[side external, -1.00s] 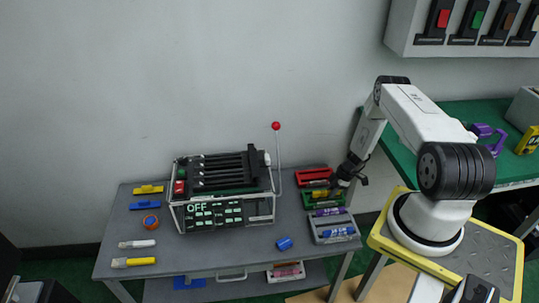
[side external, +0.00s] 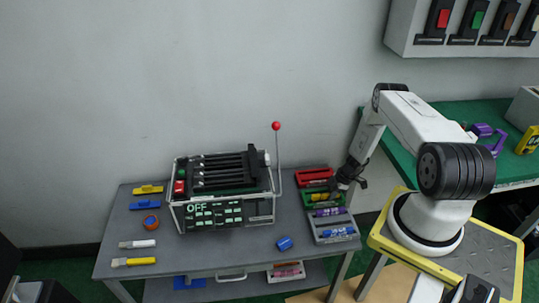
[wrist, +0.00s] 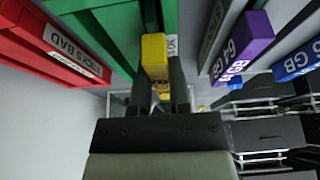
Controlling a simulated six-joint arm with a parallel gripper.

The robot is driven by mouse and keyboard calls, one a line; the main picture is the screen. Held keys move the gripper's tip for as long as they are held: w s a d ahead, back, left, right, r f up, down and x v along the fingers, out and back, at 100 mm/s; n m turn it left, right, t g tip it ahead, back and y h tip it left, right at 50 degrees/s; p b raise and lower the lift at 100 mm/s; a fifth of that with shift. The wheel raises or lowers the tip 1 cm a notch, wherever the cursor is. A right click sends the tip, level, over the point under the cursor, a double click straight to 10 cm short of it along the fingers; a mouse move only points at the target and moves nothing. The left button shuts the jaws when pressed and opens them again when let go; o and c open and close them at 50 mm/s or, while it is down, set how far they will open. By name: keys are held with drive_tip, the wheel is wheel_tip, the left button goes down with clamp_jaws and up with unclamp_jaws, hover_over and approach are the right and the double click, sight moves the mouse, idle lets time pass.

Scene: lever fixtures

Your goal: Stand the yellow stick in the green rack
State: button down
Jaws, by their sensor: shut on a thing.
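The yellow stick (wrist: 154,56) is between the two fingers of my gripper (wrist: 157,75) in the wrist view; the gripper is shut on it. The green rack (wrist: 108,32) lies just beyond the fingers, and the stick's far end overlaps it in the picture. Whether the stick is inside a slot is not clear. In the side view my gripper (side external: 337,183) is low over the right part of the grey table, at the green rack (side external: 308,199). The stick is too small and covered to make out there.
A red rack (side external: 313,177) stands behind the green one. A grey rack (side external: 330,236) with purple and blue sticks stands in front. A machine (side external: 225,190) with a red-knobbed lever (side external: 277,150) stands to the left. A blue object (side external: 284,243) lies near the table's front edge.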

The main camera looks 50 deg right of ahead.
drive_tip(key=shift+f, duration=0.45)
drive_tip(key=shift+c, duration=2.4)
unclamp_jaws()
drive_tip(key=shift+r, duration=0.1)
drive_tip(key=shift+v, duration=3.85)
